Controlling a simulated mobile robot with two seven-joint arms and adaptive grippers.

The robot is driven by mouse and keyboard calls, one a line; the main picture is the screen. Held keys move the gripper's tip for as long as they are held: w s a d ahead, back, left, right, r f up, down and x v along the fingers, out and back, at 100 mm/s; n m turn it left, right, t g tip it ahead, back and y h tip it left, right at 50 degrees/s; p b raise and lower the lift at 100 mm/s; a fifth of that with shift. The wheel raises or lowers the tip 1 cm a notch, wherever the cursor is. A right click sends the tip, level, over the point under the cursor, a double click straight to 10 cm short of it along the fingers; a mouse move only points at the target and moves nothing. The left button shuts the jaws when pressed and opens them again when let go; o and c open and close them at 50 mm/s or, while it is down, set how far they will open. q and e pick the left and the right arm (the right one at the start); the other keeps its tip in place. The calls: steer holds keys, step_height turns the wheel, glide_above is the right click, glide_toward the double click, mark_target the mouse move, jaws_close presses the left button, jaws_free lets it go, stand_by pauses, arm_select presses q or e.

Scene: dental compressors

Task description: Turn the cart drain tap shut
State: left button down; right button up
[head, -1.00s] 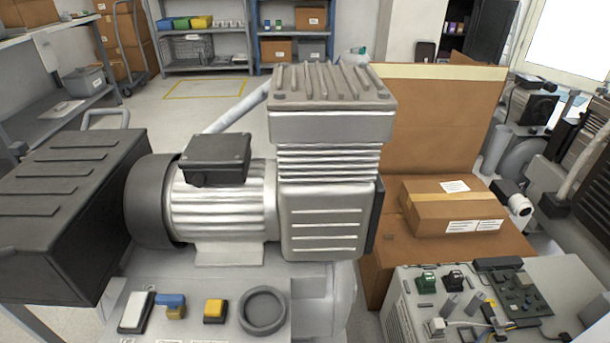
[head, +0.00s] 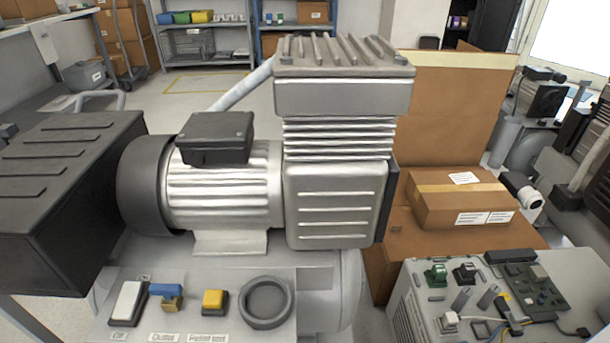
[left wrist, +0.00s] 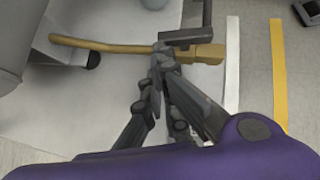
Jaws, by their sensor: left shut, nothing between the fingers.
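In the left wrist view a brass-coloured fitting (left wrist: 203,54) with a long bent tube to its left lies across the upper middle. I take it for the drain tap. A dark grey angled piece (left wrist: 186,37), perhaps its handle, stands by it. My left gripper (left wrist: 162,55) is shut and empty, its fingertips at the brass part beside the dark piece. I cannot tell whether they touch. The head view shows neither this fitting nor my grippers. It shows the compressor (head: 335,195) and a blue-handled valve (head: 166,290) labelled Outlet.
The panel holds a white switch (head: 127,302), a yellow button (head: 214,301) and a round ring (head: 266,302). A dark box (head: 60,200) is at left, cardboard boxes (head: 460,200) at right. White and yellow floor strips (left wrist: 279,70) lie right of the gripper.

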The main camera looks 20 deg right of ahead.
arm_select(q)
steer(key=shift+w+d+m, duration=0.1)
steer(key=shift+m, duration=0.2)
stand_by(0.5)
steer(key=shift+s+d+p, duration=0.45)
steer(key=shift+p, duration=0.1)
steer(key=shift+s+d, duration=0.15)
steer(key=shift+d, duration=0.1)
